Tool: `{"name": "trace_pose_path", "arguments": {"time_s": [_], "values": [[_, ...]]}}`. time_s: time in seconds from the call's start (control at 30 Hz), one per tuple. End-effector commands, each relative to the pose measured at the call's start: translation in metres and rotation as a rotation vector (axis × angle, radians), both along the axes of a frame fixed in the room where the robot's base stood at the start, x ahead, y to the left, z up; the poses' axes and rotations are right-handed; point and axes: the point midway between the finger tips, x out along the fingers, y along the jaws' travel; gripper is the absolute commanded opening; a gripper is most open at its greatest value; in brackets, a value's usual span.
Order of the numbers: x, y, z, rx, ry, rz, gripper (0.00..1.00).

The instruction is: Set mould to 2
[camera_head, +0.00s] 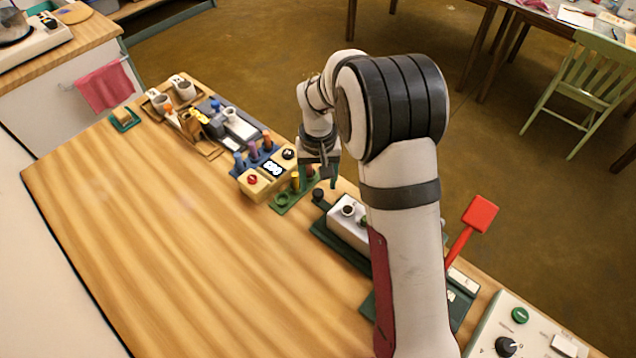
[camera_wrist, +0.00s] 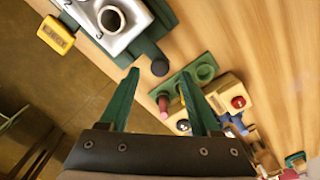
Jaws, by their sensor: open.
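I cannot tell which thing is the mould, as no label reads clearly. A control box (camera_head: 512,335) at the lower right of the head view has a black dial (camera_head: 506,346) and a green button (camera_head: 520,314); the dial's setting is too small to read. A white machine (camera_head: 347,225) stands on a green base, also in the wrist view (camera_wrist: 130,30). My gripper (camera_head: 324,182) is open and empty, above the far edge of the table. In the wrist view its green fingers (camera_wrist: 159,74) are spread, with a black knob (camera_wrist: 160,67) of the base seen between the tips.
A green peg tray (camera_head: 284,203) and a yellow box (camera_head: 262,184) with a display, red button and black knob stand near my gripper. A red paddle (camera_head: 480,214) rises at right. Trays with cups (camera_head: 185,88) stand farther left. The front of the wooden table (camera_head: 170,230) is clear.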

Motion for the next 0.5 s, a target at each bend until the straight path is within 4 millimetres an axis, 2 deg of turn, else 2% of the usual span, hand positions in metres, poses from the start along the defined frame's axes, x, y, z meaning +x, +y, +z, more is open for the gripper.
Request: {"name": "trace_pose_path", "arguments": {"time_s": [0.1, 0.2, 0.5], "values": [[0.0, 0.0, -0.019, 0.0, 0.002, -0.002, 0.64], [0.0, 0.0, -0.026, 0.0, 0.001, -0.001, 0.64], [0.0, 0.0, -0.028, 0.0, 0.0, -0.001, 0.62]]}}
